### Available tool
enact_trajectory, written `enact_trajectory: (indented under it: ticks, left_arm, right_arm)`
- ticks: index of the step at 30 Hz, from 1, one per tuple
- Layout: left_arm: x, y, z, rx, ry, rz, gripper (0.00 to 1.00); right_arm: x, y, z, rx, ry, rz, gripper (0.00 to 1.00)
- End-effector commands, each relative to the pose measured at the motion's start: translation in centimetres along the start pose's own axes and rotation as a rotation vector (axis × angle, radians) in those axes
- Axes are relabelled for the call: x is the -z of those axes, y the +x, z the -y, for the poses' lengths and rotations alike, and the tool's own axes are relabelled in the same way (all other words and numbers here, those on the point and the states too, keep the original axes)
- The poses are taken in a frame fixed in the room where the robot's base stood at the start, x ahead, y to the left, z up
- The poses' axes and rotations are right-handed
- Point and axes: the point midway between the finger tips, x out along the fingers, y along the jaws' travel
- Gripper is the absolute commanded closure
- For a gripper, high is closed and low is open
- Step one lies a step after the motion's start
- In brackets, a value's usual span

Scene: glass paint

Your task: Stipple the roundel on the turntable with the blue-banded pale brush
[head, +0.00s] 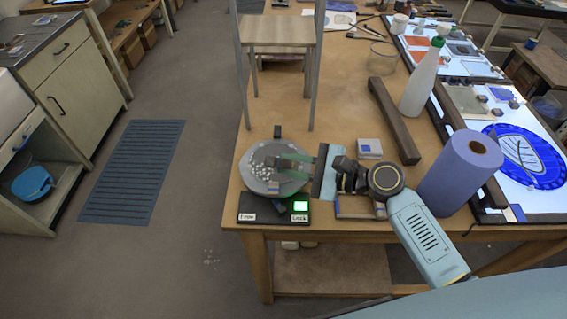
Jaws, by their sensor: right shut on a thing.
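The turntable (259,158) is a round grey disc near the front left corner of the wooden table. A pale, speckled patch shows on its top; I cannot make out the roundel's edge clearly. My right gripper (288,167) reaches in from the right, its greenish fingers over the disc. It is shut on what seems to be the brush, mostly hidden by the fingers. A small blue and pale bit (273,187) shows below the fingers; I cannot tell whether it belongs to the brush or touches the disc. My left gripper is not in view.
A dark switch box (262,216) with a lit green square sits before the turntable. A rack (277,32) rises behind.

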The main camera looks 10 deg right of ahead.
Motion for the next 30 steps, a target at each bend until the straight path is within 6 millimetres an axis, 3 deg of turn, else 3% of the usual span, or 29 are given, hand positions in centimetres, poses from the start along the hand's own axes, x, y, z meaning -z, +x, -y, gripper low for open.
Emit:
enact_trajectory:
  ticks: [30]
  left_arm:
    - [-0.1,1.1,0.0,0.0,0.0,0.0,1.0]
  right_arm:
    - [1.2,0.3,-1.0,0.001,0.0,0.0,1.0]
